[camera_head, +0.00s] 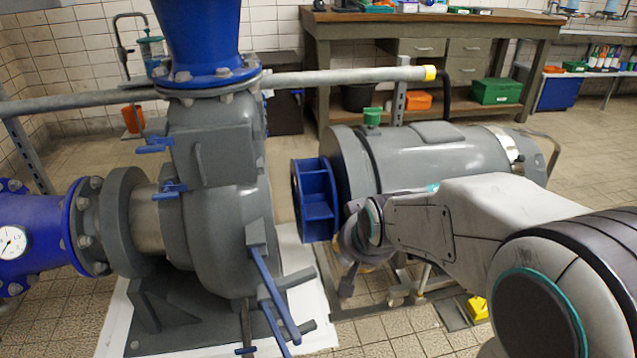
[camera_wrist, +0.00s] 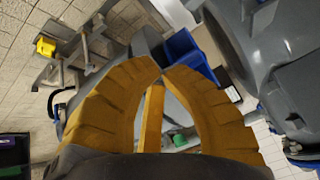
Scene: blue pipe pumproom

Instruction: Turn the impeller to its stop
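The blue impeller (camera_head: 316,200) has flat vanes and sits at the near end of the grey motor (camera_head: 435,160), facing the grey pump casing (camera_head: 215,220) across a gap. In the wrist view the impeller (camera_wrist: 186,54) shows just beyond my fingertips, partly hidden by them. My gripper (camera_wrist: 162,70) has orange ribbed fingers whose tips come together with nothing visible between them. Whether the tips touch the impeller I cannot tell. In the head view my wrist is just right of and below the impeller, and the fingers are mostly hidden.
A blue pipe with a gauge (camera_head: 12,242) joins the pump at left. Blue handles (camera_head: 270,295) stick out in front of the casing. A yellow block (camera_head: 478,308) lies on the floor by the motor. A workbench (camera_head: 430,30) stands behind. Tiled floor at right is clear.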

